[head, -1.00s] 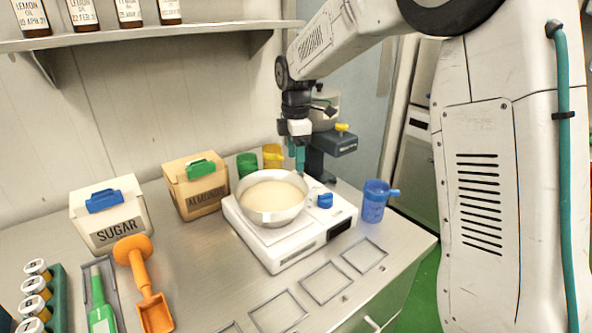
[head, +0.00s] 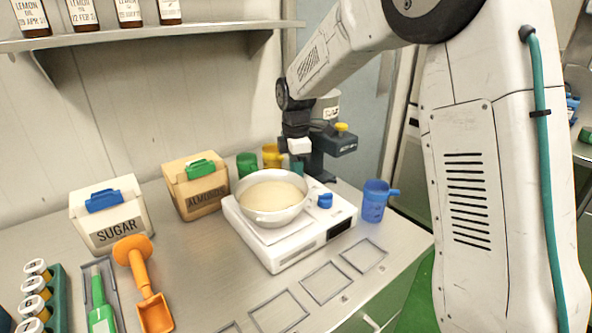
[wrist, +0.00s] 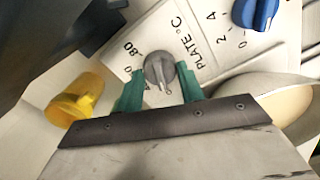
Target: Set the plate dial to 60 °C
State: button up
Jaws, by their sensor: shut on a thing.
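The grey plate dial (wrist: 158,68) sits on the white hot plate's panel, beside the printed words PLATE °C, in the wrist view. An 80 mark shows at its upper left; other marks near it are hidden or unreadable. The dial's pale ridge points toward the bottom of the picture. My gripper (wrist: 160,84) has its two teal fingers on either side of the dial and is shut on it. The white hot plate (head: 287,256) stands on the counter.
A bowl of pale mix (head: 271,215) rests on the hot plate, close to my gripper. A blue knob (head: 325,201) is on the same panel. A yellow cup (wrist: 76,100) and a dark stand (head: 318,160) are nearby. A blue jug (head: 374,202) stands to the right.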

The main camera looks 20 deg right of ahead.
jog(key=m, duration=0.4)
jog(key=shift+m, duration=0.3)
jog(key=m, duration=0.9)
jog(key=shift+r+m, duration=0.1)
jog(key=shift+m, duration=1.9)
jog(key=o, duration=1)
